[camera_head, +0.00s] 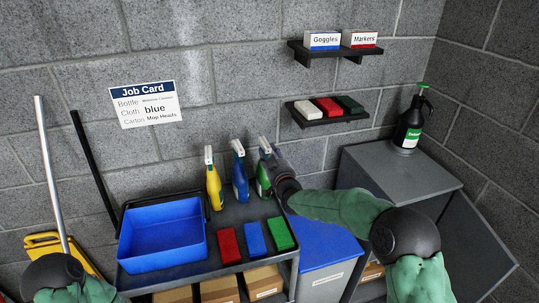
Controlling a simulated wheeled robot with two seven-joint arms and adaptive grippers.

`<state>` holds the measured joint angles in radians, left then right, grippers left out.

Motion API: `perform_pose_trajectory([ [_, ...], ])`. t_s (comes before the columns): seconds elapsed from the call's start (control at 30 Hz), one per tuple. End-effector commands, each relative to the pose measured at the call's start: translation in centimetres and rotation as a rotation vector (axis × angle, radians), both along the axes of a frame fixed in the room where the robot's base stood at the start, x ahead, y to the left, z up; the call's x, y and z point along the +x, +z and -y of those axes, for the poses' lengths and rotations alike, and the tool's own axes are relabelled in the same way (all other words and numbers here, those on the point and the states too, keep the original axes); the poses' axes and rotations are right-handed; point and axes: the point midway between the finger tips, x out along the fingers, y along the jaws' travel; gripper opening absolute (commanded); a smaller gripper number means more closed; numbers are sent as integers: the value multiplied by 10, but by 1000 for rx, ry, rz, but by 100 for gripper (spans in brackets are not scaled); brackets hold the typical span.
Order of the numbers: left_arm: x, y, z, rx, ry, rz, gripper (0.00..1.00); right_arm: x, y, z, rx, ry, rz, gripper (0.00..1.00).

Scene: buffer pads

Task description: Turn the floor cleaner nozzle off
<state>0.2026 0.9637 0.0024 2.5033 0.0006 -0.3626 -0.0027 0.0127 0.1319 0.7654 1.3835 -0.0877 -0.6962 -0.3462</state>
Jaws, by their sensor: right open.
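Three spray bottles stand in a row at the back of the dark cart: a yellow one (214,187), a blue one (240,183) and a green one (263,181), each with a pale trigger head. Their labels are too small to read, so I cannot tell which is the floor cleaner. My right gripper (272,157) is open at the green bottle's head, just to its right, and partly covers it. I cannot tell whether it touches the nozzle. Part of my left arm shows at the lower left; its gripper is out of view.
The cart (229,271) holds a blue bin (163,233) and red, blue and green cloths (253,238). A black sprayer (411,122) stands on the grey cabinet (399,168). Two shelves hang above. A job card (145,104) is on the wall. Poles lean at the left.

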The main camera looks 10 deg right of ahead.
Motion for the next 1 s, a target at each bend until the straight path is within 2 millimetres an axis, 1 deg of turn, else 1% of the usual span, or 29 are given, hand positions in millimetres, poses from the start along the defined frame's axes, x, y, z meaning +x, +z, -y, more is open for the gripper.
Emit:
perform_pose_trajectory([
  [0.1, 0, -4, 0, 0, 0, 0, 40, -11, -1, 0, 0, 0, 0, 41],
  [0.6, 0, -16, 0, 0, 0, 0, 40, -52, -1, 2, 0, 0, 1, 41],
  [0.73, 0, -16, 0, 0, 0, 0, 40, -57, -1, 2, 0, 0, 0, 41],
  [1.0, 0, -16, 0, 0, 0, 0, 40, -57, 0, 2, 0, 0, 0, 41],
])
